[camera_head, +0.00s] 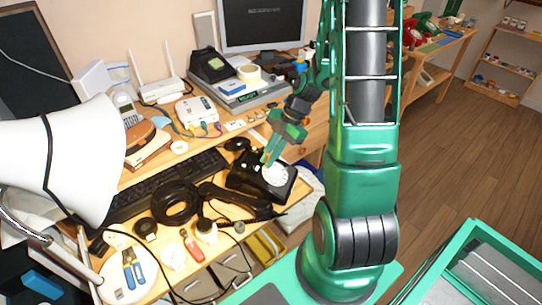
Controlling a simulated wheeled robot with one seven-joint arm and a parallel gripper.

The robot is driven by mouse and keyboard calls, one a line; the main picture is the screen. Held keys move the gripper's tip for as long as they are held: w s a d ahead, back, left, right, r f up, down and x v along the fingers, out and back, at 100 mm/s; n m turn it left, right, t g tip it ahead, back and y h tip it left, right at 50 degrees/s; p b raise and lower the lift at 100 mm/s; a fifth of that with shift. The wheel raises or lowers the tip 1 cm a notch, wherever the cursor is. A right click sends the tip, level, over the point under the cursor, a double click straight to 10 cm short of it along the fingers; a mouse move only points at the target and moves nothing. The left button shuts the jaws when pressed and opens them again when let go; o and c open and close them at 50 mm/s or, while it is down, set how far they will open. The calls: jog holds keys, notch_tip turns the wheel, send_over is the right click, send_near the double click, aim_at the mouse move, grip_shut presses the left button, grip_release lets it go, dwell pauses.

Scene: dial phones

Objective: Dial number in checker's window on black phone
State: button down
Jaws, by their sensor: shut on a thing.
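The black phone (250,188) is a rotary phone with a round white dial (276,174), on the front right of the desk. Its black handset (232,199) appears to lie off the phone, just left of it. My gripper (271,150) points down above the phone's dial. It is shut on a slim green piece whose lower end reaches the dial's upper left edge; I cannot tell whether it touches. The monitor (262,22) at the back has a dark screen with a line of small text, too small to read.
A keyboard (170,187), black headphones (176,203) and tools (133,270) crowd the desk left of the phone. Another black phone (211,67) stands on a grey device behind. A white lamp (60,160) fills the left. Open floor (455,150) lies to the right.

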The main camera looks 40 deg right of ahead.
jog(key=shift+w+d, duration=0.2)
jog(key=shift+d, duration=0.25)
jog(key=shift+w+d+f, duration=0.1)
jog(key=shift+w+d, duration=0.05)
jog(key=shift+d, duration=0.35)
dwell(0.3)
jog(key=shift+d+f, duration=0.15)
jog(key=shift+d, duration=0.5)
